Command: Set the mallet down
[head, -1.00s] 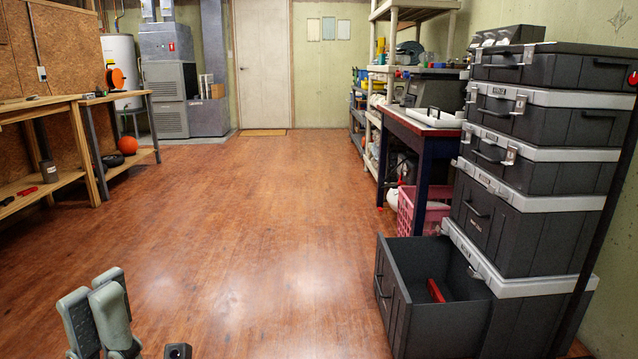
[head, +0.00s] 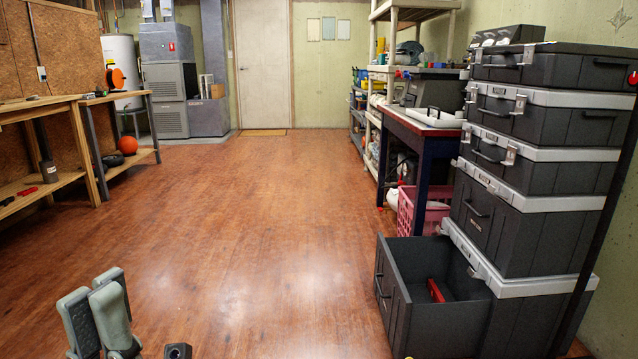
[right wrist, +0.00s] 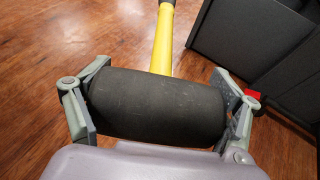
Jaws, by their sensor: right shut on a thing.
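The mallet has a thick black cylindrical head (right wrist: 158,105) and a yellow handle (right wrist: 162,42) that runs away from me in the right wrist view. My right gripper (right wrist: 160,108) is shut on the head, one finger at each end. Wooden floor shows below it; its height above the floor is unclear. In the head view my right gripper is out of sight, and only a tiny yellow spot shows at the bottom edge, perhaps the handle's tip. My left gripper (head: 100,312) is at the lower left over the floor, with nothing seen in it; its finger gap is unclear.
An open grey drawer (head: 396,308) with a red object (head: 436,290) inside juts from the stacked toolboxes (head: 535,230) at right. A pink crate (head: 425,212) stands under a side table. A workbench (head: 75,130) is at left. The middle floor (head: 240,230) is clear.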

